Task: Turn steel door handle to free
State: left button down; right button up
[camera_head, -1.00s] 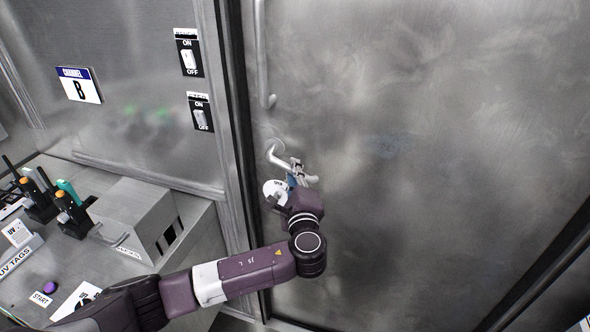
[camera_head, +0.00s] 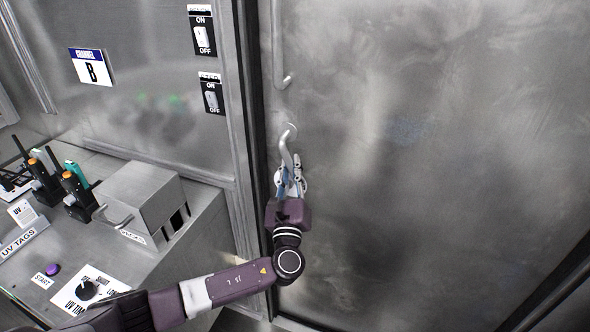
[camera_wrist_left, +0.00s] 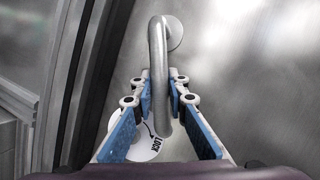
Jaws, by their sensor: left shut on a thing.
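The steel door handle (camera_head: 288,145) is on the left side of the large steel door (camera_head: 420,160). It hangs down from its round mount, pointing steeply downward. My left gripper (camera_head: 290,182) is at the handle's lower end, shut on it. In the left wrist view the handle (camera_wrist_left: 158,70) runs down between the blue-padded fingers of the gripper (camera_wrist_left: 162,105). A round white label (camera_wrist_left: 148,142) with the word LOCK shows partly behind the fingers; the rest of it is hidden. My right gripper is not in view.
A long vertical pull bar (camera_head: 278,45) is on the door above the handle. Two ON/OFF switches (camera_head: 202,37) are on the wall to the left. A steel bench (camera_head: 190,240) with a box (camera_head: 140,200), radios and a dial (camera_head: 87,290) stands at the left.

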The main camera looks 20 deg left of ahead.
pick_arm(q)
jog(key=shift+a+f+m, duration=0.2)
jog(key=shift+f+m, duration=0.05)
jog(key=shift+m, duration=0.25)
jog(key=c, duration=1.9)
grip_release()
jog(key=shift+r, duration=0.1)
jog(key=v, duration=1.2)
jog(key=shift+a, duration=0.1)
